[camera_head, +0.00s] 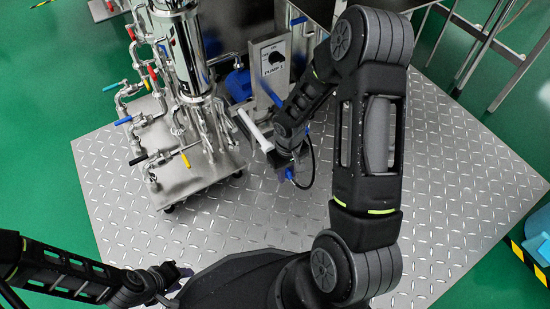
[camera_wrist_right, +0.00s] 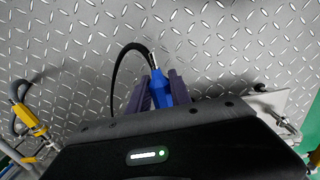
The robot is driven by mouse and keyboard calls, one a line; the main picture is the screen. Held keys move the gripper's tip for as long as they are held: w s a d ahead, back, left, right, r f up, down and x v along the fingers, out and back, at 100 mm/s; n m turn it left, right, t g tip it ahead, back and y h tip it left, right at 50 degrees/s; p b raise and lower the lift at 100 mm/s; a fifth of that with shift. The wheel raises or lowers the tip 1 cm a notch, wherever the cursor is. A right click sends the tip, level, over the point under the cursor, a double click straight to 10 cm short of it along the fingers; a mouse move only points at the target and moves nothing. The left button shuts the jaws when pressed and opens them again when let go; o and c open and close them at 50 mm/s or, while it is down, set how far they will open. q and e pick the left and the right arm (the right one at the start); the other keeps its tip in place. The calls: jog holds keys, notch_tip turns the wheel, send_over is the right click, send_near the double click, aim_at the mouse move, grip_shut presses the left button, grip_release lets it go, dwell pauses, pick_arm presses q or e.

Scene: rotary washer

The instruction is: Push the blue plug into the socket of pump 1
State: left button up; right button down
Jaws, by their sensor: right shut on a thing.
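My right gripper (camera_head: 290,168) is low over the metal floor plate, just right of the washer skid. In the right wrist view its two purple fingers (camera_wrist_right: 159,92) are shut on the blue plug (camera_wrist_right: 160,82), from which a black cable loops away. In the head view a bit of the blue plug (camera_head: 289,174) shows at the gripper, with the cable beside it. The pump 1 panel (camera_head: 272,68) stands upright beyond the gripper; my right arm partly covers that area. I cannot make out its socket. My left gripper (camera_head: 176,278) is at the lower left, away from everything; its fingers are unclear.
The washer skid (camera_head: 190,180), with steel pipes and coloured valve handles, stands close left of my right gripper. A blue pump body (camera_head: 238,86) sits beside the panel. A white bar (camera_head: 254,130) lies near my right gripper. The tread-plate floor (camera_head: 450,160) is clear at right.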

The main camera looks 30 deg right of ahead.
jog(key=shift+s+a+b, duration=0.1)
jog(key=shift+s+b, duration=0.2)
jog(key=shift+s, duration=1.65)
jog(key=shift+d+p, duration=1)
jog(key=shift+d, duration=1.3)
jog(key=shift+s+d+p, duration=0.1)
jog(key=shift+d+p, duration=0.8)
jog(key=shift+d, duration=1.3)
jog(key=shift+d+p, duration=0.65)
jog(key=shift+d, duration=1.6)
